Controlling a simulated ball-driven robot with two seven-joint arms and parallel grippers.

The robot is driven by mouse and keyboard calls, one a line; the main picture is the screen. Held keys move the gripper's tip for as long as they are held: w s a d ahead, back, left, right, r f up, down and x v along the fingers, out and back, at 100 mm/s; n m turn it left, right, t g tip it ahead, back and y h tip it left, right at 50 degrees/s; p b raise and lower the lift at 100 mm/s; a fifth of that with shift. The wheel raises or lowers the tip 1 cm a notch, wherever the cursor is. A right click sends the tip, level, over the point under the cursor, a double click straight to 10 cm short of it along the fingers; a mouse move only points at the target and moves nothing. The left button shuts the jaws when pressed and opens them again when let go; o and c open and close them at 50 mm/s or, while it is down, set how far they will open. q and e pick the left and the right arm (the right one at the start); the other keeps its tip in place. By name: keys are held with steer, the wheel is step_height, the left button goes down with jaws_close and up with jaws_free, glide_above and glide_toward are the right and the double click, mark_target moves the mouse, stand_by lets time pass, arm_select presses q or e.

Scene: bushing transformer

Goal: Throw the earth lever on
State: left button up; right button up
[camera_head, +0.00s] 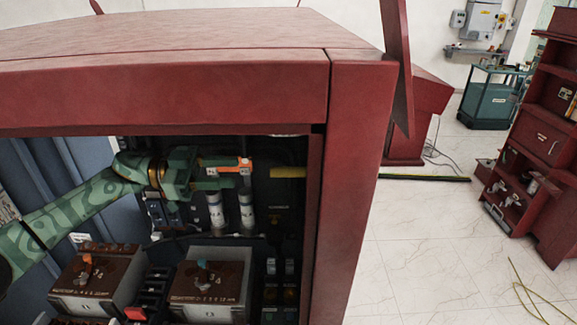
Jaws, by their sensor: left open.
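My left gripper (236,174) reaches in from the left inside the red cabinet (355,190). Its jaws are open and face right, one above the other. A short yellow bar (287,172) sticks out on the dark back panel just right of the jaws, apart from them. It may be the earth lever, but no readable label confirms this. Two white ribbed bushings (246,208) stand upright below the jaws. My right gripper is not in view.
Two boxes with brown tops, the left box (95,283) and the right box (210,283), carry knobs below my arm. The cabinet's thick red top and right post frame the opening. Outside, a red shelf unit (545,140) and a teal cart (487,100) stand beyond open tiled floor.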

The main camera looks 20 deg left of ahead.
arm_select(q)
steer(key=p, duration=0.3)
glide_toward(311, 171)
steer(key=x, duration=0.4)
steer(key=shift+w+f, duration=0.15)
steer(key=shift+w, duration=0.25)
steer(key=shift+w+d+f, duration=0.1)
steer(key=shift+w+d, duration=0.1)
steer(key=shift+d, duration=0.4)
steer(key=shift+a, duration=0.1)
jaws_close()
